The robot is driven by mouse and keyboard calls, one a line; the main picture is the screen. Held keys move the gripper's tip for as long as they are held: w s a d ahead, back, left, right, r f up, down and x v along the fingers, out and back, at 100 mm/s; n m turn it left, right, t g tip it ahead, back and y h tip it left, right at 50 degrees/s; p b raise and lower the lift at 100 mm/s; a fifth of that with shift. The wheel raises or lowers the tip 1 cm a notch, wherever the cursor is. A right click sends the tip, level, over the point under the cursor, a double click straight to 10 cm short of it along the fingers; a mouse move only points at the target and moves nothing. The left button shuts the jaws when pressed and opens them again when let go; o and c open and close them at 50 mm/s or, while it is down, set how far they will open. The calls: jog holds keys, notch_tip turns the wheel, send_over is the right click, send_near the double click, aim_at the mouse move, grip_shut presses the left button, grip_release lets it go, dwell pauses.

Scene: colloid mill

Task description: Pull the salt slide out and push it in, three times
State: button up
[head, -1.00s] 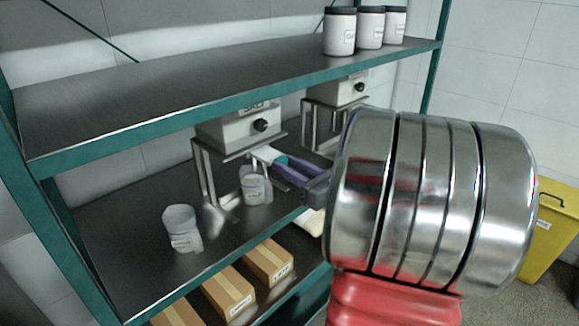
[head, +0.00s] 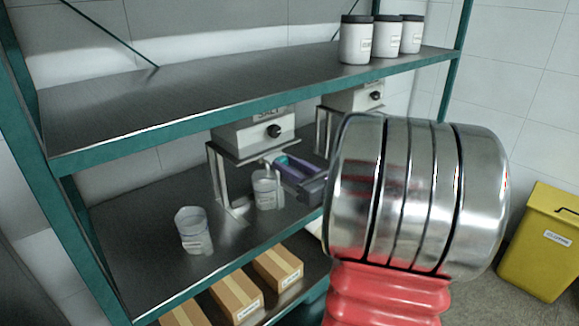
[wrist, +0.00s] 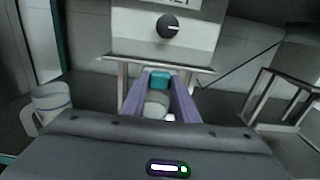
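The salt dispenser (head: 250,132) is a grey box with a black knob on a metal stand on the middle shelf. It also fills the top of the wrist view (wrist: 165,35). A short bit of the pale salt slide (head: 271,158) shows under its front edge. My gripper (wrist: 160,80) has purple fingers, and they close on both sides of a teal block, which looks like the slide's handle. In the head view my gripper (head: 283,163) points in under the box.
Another cup (head: 193,231) stands to the left on the middle shelf (head: 150,255). A second dispenser (head: 352,98) is behind to the right. Jars (head: 356,40) stand on the upper shelf, whose green edge runs above my gripper. Cartons (head: 237,293) are below, and a yellow bin (head: 540,240) is right.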

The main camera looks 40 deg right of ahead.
jog(key=o, duration=0.4)
jog(key=shift+o, duration=0.2)
jog(key=shift+s, duration=0.15)
jog(key=s, duration=1.3)
jog(key=shift+s+a, duration=0.3)
